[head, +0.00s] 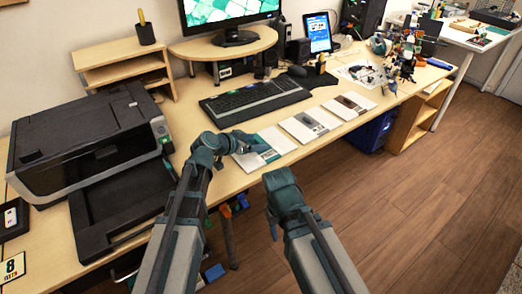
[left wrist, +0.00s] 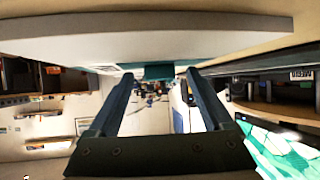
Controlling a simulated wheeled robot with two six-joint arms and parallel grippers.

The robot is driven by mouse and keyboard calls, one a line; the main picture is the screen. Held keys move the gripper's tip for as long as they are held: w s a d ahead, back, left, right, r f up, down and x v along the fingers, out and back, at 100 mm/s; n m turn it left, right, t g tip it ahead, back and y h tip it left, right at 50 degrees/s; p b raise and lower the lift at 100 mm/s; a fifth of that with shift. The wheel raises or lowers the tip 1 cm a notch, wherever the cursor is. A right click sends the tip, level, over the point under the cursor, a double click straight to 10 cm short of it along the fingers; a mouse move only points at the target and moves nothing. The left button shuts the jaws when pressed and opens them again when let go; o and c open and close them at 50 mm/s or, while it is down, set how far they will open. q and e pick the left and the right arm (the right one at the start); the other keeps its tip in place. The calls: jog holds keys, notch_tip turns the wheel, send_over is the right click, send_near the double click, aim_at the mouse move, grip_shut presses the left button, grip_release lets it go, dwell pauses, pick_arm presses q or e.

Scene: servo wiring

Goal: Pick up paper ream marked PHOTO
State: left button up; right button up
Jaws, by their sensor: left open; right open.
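Three flat white paper reams lie in a row on the desk in the head view: a near one with a teal band (head: 274,146), a middle one (head: 309,124) and a far one (head: 349,104). Their print is too small to read, so I cannot tell which is marked PHOTO. My left gripper (head: 243,141) is open at the left edge of the near ream. In the left wrist view, its fingers (left wrist: 158,74) are spread, with a large white slab with teal (left wrist: 150,42) close beside them. My right gripper (head: 281,180) is low, off the desk's front edge, its fingers hardly visible.
A black printer (head: 85,140) fills the desk's left end. A keyboard (head: 255,100) lies behind the reams, with a monitor (head: 232,15) on a riser beyond. Several small parts clutter the far right. Tools hang below the desk's front edge. The wooden floor (head: 430,190) is clear at right.

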pick_arm(q)
jog(key=shift+c, duration=0.2)
grip_shut()
jog(key=shift+r, duration=0.15)
pick_arm(e)
jog(key=shift+r, duration=0.15)
